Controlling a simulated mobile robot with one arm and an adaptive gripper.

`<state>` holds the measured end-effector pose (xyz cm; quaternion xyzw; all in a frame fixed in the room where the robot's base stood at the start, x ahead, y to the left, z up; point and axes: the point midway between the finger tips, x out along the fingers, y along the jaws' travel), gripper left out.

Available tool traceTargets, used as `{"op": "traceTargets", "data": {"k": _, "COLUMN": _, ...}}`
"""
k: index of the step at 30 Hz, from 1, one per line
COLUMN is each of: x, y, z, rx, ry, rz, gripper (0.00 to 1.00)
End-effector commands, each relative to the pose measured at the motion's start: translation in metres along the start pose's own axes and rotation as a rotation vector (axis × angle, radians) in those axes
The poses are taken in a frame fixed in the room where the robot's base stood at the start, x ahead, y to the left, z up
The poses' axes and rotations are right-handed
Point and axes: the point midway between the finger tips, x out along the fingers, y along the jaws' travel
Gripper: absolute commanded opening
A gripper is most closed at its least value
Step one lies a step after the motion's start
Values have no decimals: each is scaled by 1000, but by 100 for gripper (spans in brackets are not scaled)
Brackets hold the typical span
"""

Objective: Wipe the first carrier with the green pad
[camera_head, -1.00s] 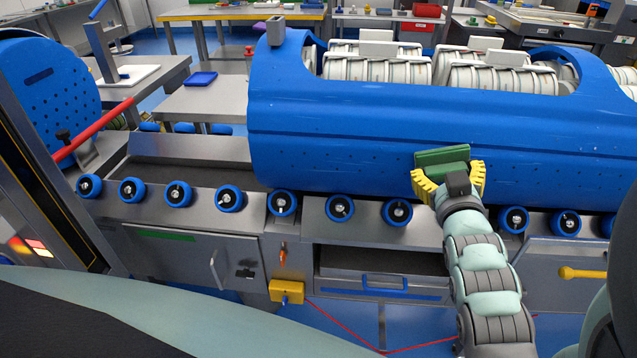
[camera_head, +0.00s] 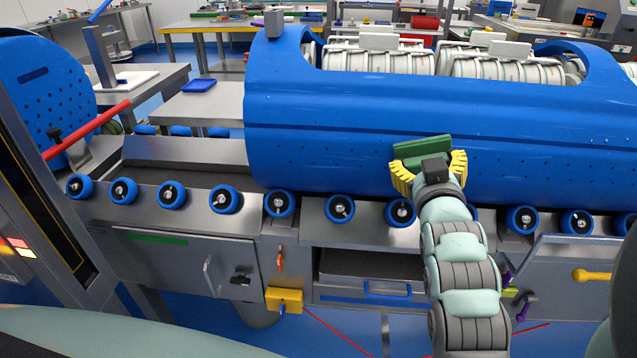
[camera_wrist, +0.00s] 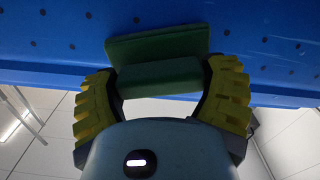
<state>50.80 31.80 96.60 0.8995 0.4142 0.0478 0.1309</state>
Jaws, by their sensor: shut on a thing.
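The large blue carrier (camera_head: 330,125) lies on its side across the rollers, with white ribbed tubs (camera_head: 376,62) in its open top. My gripper (camera_head: 427,166) has yellow ribbed fingers shut on the green pad (camera_head: 421,149). In the wrist view the pad (camera_wrist: 158,45) lies flat side toward the blue wall (camera_wrist: 255,40), between the two fingers (camera_wrist: 160,95). The pad's front face is against or very close to the wall; I cannot tell whether it touches.
A row of blue rollers (camera_head: 279,204) runs along the steel conveyor front. Another blue carrier part (camera_head: 45,90) stands at the far left, near a red bar (camera_head: 88,130). An open drawer (camera_head: 370,265) and a yellow handle (camera_head: 592,275) stick out below.

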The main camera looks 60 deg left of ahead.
Motion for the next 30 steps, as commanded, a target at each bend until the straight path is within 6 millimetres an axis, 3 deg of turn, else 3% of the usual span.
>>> {"op": "traceTargets", "data": {"k": 8, "x": -3, "y": -1, "z": -1, "rx": 1, "ry": 2, "rz": -4, "gripper": 37}}
{"op": "traceTargets", "data": {"k": 24, "x": -51, "y": 0, "z": -3, "rx": 2, "ry": -7, "rz": -5, "gripper": 37}}
{"op": "traceTargets", "data": {"k": 30, "x": -61, "y": 0, "z": -2, "rx": 1, "ry": 1, "rz": -4, "gripper": 37}}
